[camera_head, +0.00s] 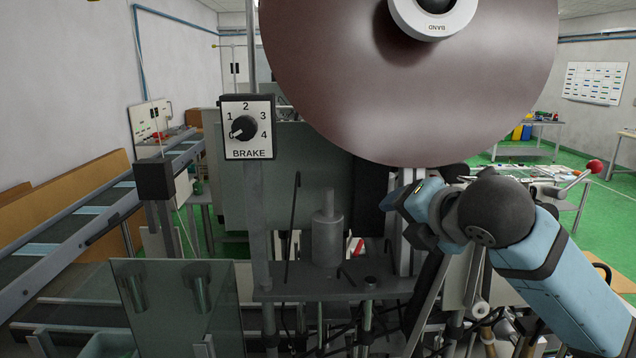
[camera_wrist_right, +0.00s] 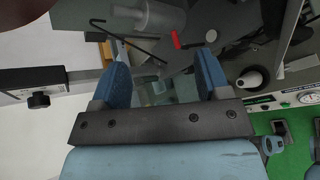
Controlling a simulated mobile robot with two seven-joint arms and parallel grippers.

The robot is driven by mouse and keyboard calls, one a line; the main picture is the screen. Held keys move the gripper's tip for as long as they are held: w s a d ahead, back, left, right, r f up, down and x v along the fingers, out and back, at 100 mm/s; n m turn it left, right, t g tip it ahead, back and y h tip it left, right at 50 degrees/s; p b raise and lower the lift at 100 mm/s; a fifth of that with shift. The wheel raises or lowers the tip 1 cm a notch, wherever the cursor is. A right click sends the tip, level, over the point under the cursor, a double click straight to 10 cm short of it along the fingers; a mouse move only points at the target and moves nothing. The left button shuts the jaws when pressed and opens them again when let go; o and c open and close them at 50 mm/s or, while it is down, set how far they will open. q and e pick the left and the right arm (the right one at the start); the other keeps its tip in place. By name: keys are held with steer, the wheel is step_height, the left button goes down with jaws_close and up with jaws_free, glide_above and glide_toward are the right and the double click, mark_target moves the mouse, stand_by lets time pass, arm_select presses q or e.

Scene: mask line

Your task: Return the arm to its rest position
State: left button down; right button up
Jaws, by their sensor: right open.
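My right arm (camera_head: 560,265) comes in from the lower right of the head view, with its dark rounded joint toward the middle. My right gripper (camera_head: 408,208) points left, below the large brown disc and in front of the machine frame. In the right wrist view the gripper (camera_wrist_right: 164,78) shows two blue fingers spread wide apart, with nothing held between them. Beyond the fingers are a grey cylinder (camera_wrist_right: 163,18), a bent dark rod and a small red part, apart from the fingertips as far as I can tell. My left gripper is not in view.
A large brown disc (camera_head: 400,95) hangs close above the gripper. The brake dial (camera_head: 245,128) stands on a post to the left. A grey cylinder (camera_head: 327,240) stands on the machine shelf. A conveyor (camera_head: 60,250) runs along the left. A red-knobbed lever (camera_head: 580,177) is behind my arm.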

steer(key=s+d+f+m+g, duration=0.1)
steer(key=s+f+m, duration=0.35)
steer(key=f, duration=0.35)
steer(key=s+d+f+m+g+h, duration=0.1)
steer(key=s+d+f+m, duration=0.15)
steer(key=f+m, duration=0.4)
steer(key=s+f+m+g, duration=0.1)
steer(key=s+f+m, duration=0.25)
steer(key=f, duration=0.65)
steer(key=s+d+f+m+g+h, duration=0.2)
steer(key=s+d+f+m+g, duration=0.15)
steer(key=s+f+m, duration=0.55)
steer(key=s+d+f+m+g+h, duration=0.15)
steer(key=s+d+f+m, duration=0.35)
steer(key=s, duration=0.7)
steer(key=w+a+f+n+t+y, duration=0.1)
steer(key=w+a+f+t, duration=0.1)
steer(key=f, duration=0.5)
steer(key=w+a+f+n+t+y, duration=0.1)
steer(key=w+a+f+t+y, duration=0.1)
steer(key=f+t, duration=0.3)
step_height(320, 180, down, 2)
steer(key=shift+w+a, duration=0.85)
steer(key=shift+a, duration=0.05)
steer(key=shift+n, duration=0.25)
